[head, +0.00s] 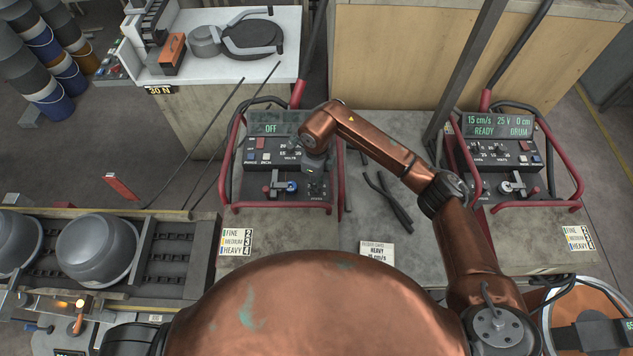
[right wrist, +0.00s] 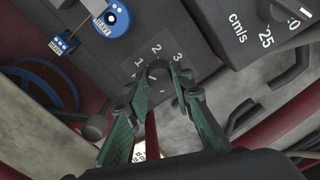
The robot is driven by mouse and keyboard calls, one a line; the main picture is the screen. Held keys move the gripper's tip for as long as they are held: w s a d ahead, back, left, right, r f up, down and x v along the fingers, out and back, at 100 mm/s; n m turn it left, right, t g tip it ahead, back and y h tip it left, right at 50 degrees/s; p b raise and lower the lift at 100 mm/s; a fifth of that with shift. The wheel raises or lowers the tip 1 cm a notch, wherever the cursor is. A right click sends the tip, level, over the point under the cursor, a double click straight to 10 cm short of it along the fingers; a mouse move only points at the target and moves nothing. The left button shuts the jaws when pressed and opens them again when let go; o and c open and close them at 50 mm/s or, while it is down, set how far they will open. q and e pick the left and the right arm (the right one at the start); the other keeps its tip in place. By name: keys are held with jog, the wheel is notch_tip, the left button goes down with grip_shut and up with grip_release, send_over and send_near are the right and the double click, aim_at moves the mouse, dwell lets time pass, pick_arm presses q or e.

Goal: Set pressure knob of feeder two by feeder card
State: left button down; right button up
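The left feeder (head: 288,160) has a display reading OFF; the right feeder (head: 505,155) reads 15 cm/s, 25 V, 0 cm, READY, DRUM. My right gripper (head: 316,177) points down at the left feeder's lower right panel. In the right wrist view its green fingers (right wrist: 160,70) stand open on both sides of a small dark knob (right wrist: 159,74) with a scale showing 1, 2 and 3. I cannot make out the knob's pointer. The feeder card (head: 376,250) lies on the bench between the feeders, reading HEAVY and 15 cm/s. My left gripper is not in view.
Labels listing FINE 2, MEDIUM 3, HEAVY 4 lie before the left feeder (head: 237,242) and right feeder (head: 579,238). Red guard bars flank each feeder. A blue spool (right wrist: 112,20) marked HEAVY sits near the knob. A conveyor (head: 172,255) carries grey drums.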

grip_shut()
